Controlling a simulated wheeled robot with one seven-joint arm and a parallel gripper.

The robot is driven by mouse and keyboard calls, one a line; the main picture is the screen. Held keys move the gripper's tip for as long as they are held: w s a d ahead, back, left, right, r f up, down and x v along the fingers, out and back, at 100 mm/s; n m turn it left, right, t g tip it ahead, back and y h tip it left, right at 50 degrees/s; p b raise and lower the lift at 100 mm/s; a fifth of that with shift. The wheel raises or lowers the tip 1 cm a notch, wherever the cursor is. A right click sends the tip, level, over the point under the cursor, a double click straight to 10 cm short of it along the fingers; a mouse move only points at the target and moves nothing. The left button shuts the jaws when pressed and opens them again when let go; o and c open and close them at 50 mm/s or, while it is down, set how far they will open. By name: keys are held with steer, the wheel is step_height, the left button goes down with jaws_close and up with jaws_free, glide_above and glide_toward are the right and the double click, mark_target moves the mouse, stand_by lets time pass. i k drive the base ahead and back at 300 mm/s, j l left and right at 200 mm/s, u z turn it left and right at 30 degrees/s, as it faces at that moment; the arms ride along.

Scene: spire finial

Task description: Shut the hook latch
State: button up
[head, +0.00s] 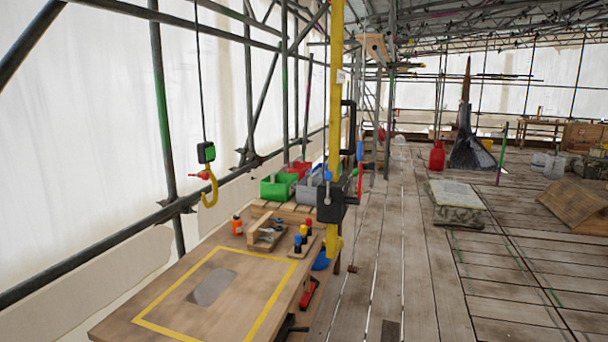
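A yellow hook (210,190) hangs on a dark cable at the left, below a dark block with a green face (206,152). It hangs above and behind the wooden workbench (155,300). A small red latch (198,176) is at the upper left of the hook. It sticks out sideways to the left, away from the hook's curve, and the mouth of the hook looks open. The hook carries nothing that I can see. My gripper is not in view.
A yellow post (336,90) with a dark winch box (330,202) stands right of the hook. Green (278,187) and grey bins, an orange bottle (237,225) and small coloured-top items sit on the bench. Scaffold poles run behind the hook.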

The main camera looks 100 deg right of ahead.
mark_target(205, 176)
steer(key=z, duration=2.65)
steer(key=i+l+u, duration=0.1)
steer(key=l+u, duration=0.6)
steer(key=i+j, duration=0.05)
steer(key=j, duration=0.05)
